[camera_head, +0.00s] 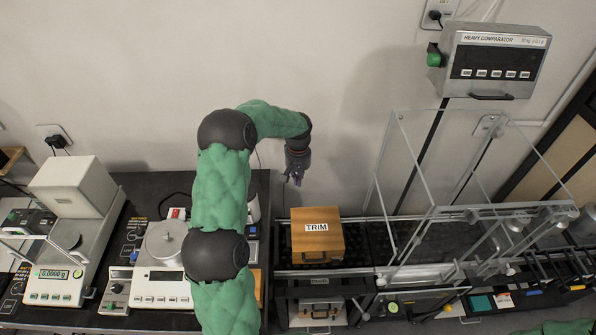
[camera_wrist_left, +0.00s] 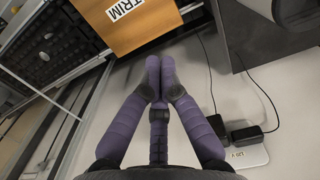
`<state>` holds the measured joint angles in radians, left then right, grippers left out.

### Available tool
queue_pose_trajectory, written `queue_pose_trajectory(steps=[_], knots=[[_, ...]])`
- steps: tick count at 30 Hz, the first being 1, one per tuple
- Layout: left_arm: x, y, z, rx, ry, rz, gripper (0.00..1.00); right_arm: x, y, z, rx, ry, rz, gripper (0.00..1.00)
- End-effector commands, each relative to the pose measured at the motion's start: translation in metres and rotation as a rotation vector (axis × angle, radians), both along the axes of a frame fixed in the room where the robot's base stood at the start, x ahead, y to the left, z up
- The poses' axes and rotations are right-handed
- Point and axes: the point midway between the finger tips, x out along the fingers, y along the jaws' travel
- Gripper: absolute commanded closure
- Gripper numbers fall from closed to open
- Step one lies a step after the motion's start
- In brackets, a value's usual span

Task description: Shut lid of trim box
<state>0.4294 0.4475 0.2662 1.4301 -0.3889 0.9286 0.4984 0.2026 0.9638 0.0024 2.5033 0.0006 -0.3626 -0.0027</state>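The trim box (camera_head: 333,248) is an orange-brown wooden box with a white TRIM label on top and a dark handle on its front. It stands on the dark bench right of centre. Its lid (camera_head: 300,222) looks down in the head view. The box's labelled top (camera_wrist_left: 160,18) also shows at the upper edge of the left wrist view, cut off by the frame. My left gripper (camera_head: 294,178) hangs above and behind the box, near the wall. Its purple fingers (camera_wrist_left: 160,62) are together with nothing between them. It is apart from the box. My right gripper is out of view.
The glass-walled comparator (camera_head: 420,170) stands just right of the box. Its display unit (camera_head: 497,62) is above it. Balances (camera_head: 165,285) stand on the left bench.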

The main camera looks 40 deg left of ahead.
Motion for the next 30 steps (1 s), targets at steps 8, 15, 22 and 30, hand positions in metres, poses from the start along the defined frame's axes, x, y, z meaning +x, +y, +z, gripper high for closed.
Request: queue_pose_trajectory(steps=[8,15,22,30], knots=[[-0.014,-0.011,-0.039,-0.001,0.003,-0.001,1.0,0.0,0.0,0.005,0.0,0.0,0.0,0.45],[-0.023,-0.019,-0.051,-0.001,0.001,0.0,1.0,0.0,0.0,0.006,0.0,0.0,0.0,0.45],[-0.024,-0.02,-0.053,-0.001,0.001,0.0,1.0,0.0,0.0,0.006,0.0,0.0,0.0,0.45],[-0.024,-0.019,-0.053,0.003,-0.004,0.0,1.0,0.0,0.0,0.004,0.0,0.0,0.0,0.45]])
